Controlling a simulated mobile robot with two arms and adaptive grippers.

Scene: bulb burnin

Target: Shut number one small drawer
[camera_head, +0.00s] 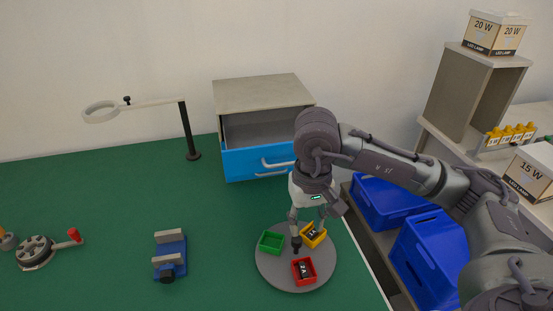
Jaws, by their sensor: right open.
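A small cabinet (262,92) with a grey top stands at the back of the green table. It has a blue drawer front (240,165) with pale handles, partly hidden by my right arm. A grey hollow shows above the blue front, so a drawer looks pulled out. No drawer number can be read. My right gripper (309,236) is open, pointing down over a round grey plate (275,276), in front of the cabinet and apart from its handles. My left gripper is not in view.
On the plate sit a green bin (271,242), a yellow bin (314,241) and a red bin (304,278), close around my right gripper. A blue vise (170,257) and a magnifier lamp (188,130) stand left. Blue crates (430,255) are at right.

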